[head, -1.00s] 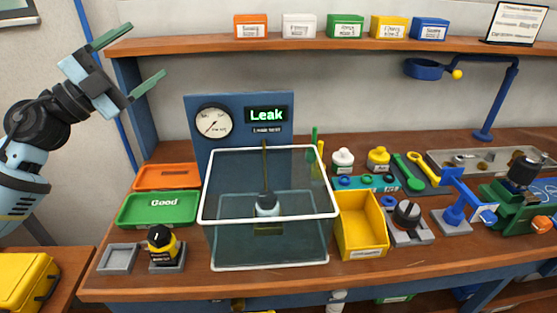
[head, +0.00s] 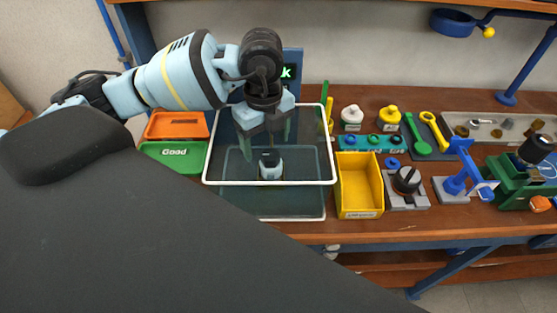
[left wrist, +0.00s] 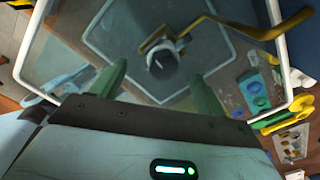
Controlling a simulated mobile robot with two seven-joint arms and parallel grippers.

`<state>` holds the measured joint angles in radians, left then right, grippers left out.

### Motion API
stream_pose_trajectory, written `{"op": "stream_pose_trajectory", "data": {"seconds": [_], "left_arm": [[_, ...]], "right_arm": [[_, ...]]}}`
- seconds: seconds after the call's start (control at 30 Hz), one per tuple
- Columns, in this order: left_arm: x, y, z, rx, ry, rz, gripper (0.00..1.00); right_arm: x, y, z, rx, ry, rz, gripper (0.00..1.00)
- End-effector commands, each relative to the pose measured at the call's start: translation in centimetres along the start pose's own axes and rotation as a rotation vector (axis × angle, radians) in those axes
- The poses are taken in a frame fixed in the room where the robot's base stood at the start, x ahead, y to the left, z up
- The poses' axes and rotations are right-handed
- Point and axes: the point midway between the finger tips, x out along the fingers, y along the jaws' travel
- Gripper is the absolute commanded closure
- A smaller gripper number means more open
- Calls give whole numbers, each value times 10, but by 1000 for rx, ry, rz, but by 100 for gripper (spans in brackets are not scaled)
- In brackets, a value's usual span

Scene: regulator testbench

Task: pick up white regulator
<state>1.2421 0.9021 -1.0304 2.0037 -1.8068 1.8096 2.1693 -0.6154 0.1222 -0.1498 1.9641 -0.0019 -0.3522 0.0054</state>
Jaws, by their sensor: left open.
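The white regulator (head: 270,170) has a dark knob on top and sits upright inside the clear, white-rimmed tank (head: 208,178). In the left wrist view, the regulator (left wrist: 164,66) is beyond my fingertips, with a yellow-brown bar or arm beside it. My left gripper (head: 267,142) is above the tank opening and points down. Its green fingers are apart and empty, with the regulator just below them in the head view. The two fingers (left wrist: 158,82) also show spread in the left wrist view. My right gripper is not in view.
A yellow bin (head: 374,213) stands right of the tank, and a selector knob block (head: 407,186) is beyond it. A green "Good" tray (head: 172,157) and an orange tray (head: 176,125) lie to the left. The tank walls surround the regulator. A dark shape covers the lower left.

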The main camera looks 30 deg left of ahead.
Motion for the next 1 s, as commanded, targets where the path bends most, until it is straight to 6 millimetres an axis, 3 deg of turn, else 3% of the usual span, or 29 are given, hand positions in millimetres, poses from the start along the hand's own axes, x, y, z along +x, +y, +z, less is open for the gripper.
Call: {"op": "stream_pose_trajectory", "data": {"seconds": [0.6,1.0], "left_arm": [[32,-2,0,-1,2,3,26],[78,-8,-2,0,2,4,26]], "right_arm": [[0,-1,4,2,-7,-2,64],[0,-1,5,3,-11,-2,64]]}}
